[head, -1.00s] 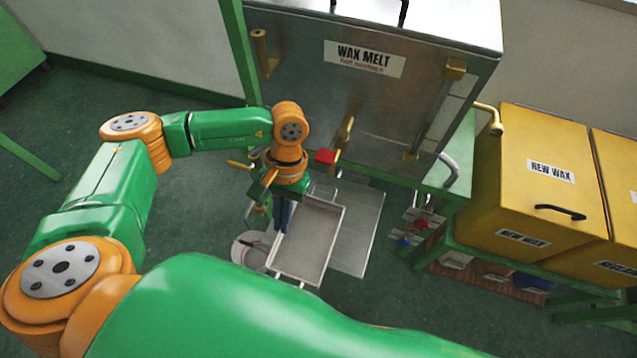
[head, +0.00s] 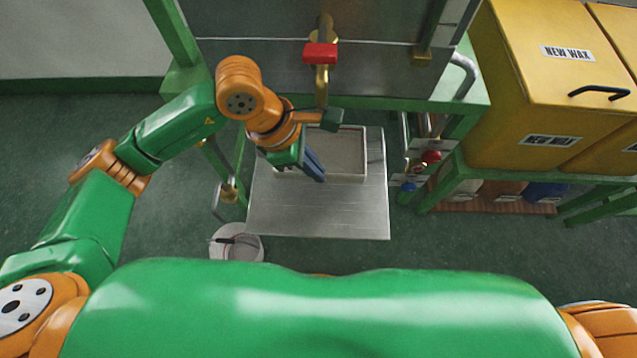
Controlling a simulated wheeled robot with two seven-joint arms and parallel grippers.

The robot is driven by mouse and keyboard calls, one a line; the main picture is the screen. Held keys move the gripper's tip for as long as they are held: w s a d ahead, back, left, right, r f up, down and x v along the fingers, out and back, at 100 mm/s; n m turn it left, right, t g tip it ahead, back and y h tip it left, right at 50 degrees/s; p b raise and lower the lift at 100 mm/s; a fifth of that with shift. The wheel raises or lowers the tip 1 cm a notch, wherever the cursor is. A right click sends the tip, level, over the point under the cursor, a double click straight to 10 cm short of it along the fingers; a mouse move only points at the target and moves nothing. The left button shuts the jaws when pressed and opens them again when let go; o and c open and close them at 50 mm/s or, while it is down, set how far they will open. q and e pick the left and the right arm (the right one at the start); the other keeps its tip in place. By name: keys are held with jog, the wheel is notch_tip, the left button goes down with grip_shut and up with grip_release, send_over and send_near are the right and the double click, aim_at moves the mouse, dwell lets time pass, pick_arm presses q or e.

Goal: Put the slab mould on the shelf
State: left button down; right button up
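The slab mould (head: 346,151) is a shallow, pale rectangular tray with raised walls. It lies level over the far part of a flat grey metal shelf plate (head: 320,215), below the wax melt tank. I cannot tell whether its underside touches the plate. My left gripper (head: 319,179) reaches in from the left. Its dark blue fingers are close together at the mould's near wall and appear shut on it. The gripper and wrist hide the mould's left part. My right gripper is out of view.
The wax melt tank (head: 260,65) overhangs the shelf, with a red-handled valve (head: 320,54) low on its front. A round white container (head: 237,244) stands at the plate's near left corner. Yellow wax bins (head: 545,90) stand at right. The plate's near half is clear.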

pick_arm(q)
notch_tip(320, 180, down, 8)
jog(key=shift+r+b, duration=0.1)
jog(key=shift+b, duration=0.35)
jog(key=c, duration=1)
grip_release()
jog(key=shift+c, duration=0.2)
jog(key=p+v, duration=0.1)
jog(key=v, duration=1)
jog(key=shift+r+p, duration=0.15)
jog(key=shift+p, duration=0.25)
jog(key=shift+s+a+r, duration=0.1)
jog(key=shift+a+r, duration=0.1)
jog(key=shift+r, duration=0.15)
